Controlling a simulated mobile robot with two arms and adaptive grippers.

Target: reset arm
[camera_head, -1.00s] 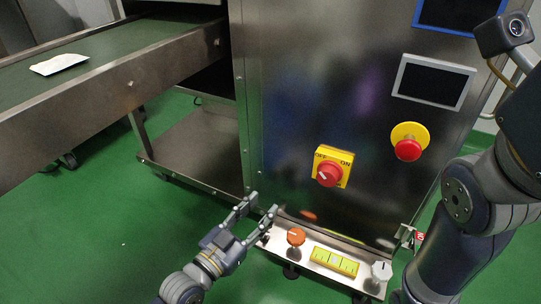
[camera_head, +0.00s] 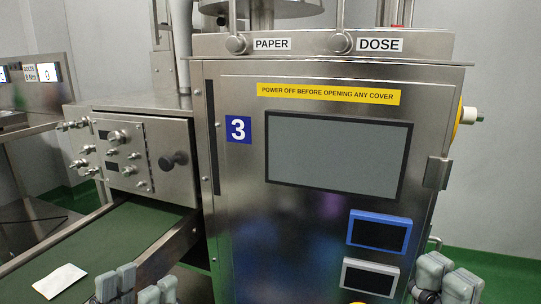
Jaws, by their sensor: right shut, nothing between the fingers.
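My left gripper (camera_head: 137,289) shows only its grey fingers at the bottom edge, left of centre, in front of the conveyor's side. Its fingers stand apart with nothing seen between them. My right gripper (camera_head: 446,283) is at the bottom edge on the right, in front of the machine's lower right edge. Its fingers are together and hold nothing. Both arms behind the fingers are out of the picture.
A steel machine cabinet (camera_head: 235,190) marked 3 stands ahead, with a large grey screen (camera_head: 338,154), a blue-framed display (camera_head: 378,232) and a white-framed display (camera_head: 370,277). A green conveyor (camera_head: 120,238) carries a white packet (camera_head: 60,281) at the left.

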